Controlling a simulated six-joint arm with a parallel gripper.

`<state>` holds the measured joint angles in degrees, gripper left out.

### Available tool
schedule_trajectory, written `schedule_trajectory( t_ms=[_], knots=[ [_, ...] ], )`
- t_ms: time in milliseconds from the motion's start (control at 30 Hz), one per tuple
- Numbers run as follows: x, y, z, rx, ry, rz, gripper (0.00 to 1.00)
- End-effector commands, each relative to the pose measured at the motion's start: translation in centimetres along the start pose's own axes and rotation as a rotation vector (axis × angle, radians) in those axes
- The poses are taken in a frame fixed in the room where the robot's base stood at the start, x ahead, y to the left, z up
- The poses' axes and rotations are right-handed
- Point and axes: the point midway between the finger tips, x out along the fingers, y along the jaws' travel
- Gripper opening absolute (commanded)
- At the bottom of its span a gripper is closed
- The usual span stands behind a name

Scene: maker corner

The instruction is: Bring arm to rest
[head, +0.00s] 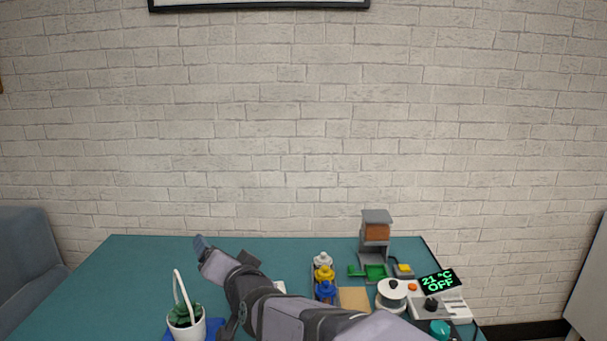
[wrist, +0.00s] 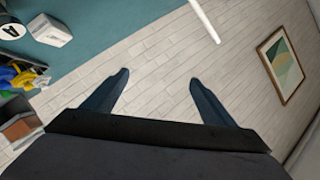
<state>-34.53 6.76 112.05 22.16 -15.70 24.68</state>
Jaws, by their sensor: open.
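My gripper (head: 200,244) is raised above the far left part of the teal table (head: 140,270) in the head view, with my arm reaching in from the lower right. In the wrist view its two dark blue fingers stand wide apart, and the gap between them (wrist: 159,80) is empty. The gripper touches nothing that I can see.
A white pot with a plant and tall handle (head: 185,322) stands front left on a blue mat (head: 214,326). Capped bottles (head: 324,272), a grey-brown device (head: 376,232), a white lidded pot (head: 392,292) and a display unit (head: 440,282) crowd the right. The far left is clear.

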Motion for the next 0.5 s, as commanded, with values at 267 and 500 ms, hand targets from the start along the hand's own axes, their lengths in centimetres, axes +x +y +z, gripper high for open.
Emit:
schedule_trajectory(
  t_ms=[267,500],
  knots=[
    [-8.3,13.9,-4.0,0.362,-0.226,0.449,0.78],
    [-17.3,19.7,-3.5,0.655,-0.349,0.737,0.78]
  ],
)
